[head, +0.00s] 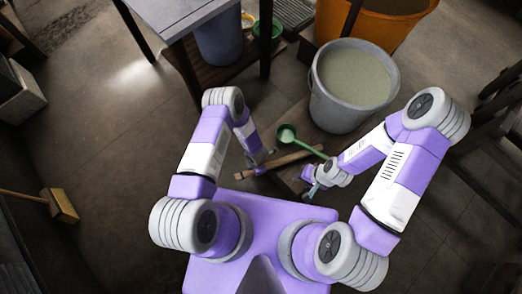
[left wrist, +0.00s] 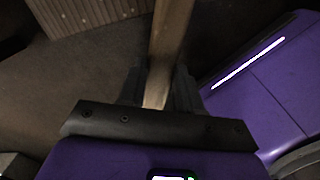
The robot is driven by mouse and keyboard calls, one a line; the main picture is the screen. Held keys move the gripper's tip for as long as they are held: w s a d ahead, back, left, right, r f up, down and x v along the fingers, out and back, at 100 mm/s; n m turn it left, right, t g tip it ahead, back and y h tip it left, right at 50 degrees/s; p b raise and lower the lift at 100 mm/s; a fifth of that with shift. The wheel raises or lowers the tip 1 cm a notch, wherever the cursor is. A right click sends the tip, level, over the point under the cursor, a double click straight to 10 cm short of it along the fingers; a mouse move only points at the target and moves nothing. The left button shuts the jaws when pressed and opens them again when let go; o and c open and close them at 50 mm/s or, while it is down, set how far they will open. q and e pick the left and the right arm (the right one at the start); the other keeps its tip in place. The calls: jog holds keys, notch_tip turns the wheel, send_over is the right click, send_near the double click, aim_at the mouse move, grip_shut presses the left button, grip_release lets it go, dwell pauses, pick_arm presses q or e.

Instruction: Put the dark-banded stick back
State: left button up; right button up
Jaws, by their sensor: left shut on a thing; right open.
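A wooden stick (head: 292,157) lies slantwise in front of my base in the head view. My left gripper (head: 262,165) is at the stick's left part. In the left wrist view my left gripper (left wrist: 157,90) is shut on the stick (left wrist: 171,35), which runs up out of the picture from between the fingers. I cannot make out a dark band for certain. My right gripper (head: 312,189) is open, below and right of the stick, near a low wooden surface.
A green ladle (head: 287,133) lies just beyond the stick, its handle reaching toward my right arm. A grey bucket of pale liquid (head: 318,100) stands behind it. An orange tub (head: 397,28) and a table (head: 178,12) are farther back. Open floor lies left.

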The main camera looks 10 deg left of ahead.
pick_arm(q)
jog(key=shift+s+a+f, duration=0.15)
jog(key=shift+f, duration=0.5)
jog(key=shift+s+r, duration=0.1)
pick_arm(e)
jog(key=shift+s+f, duration=0.2)
jog(key=shift+f, duration=0.15)
pick_arm(q)
jog(key=o, duration=1)
jog(key=shift+o, duration=0.2)
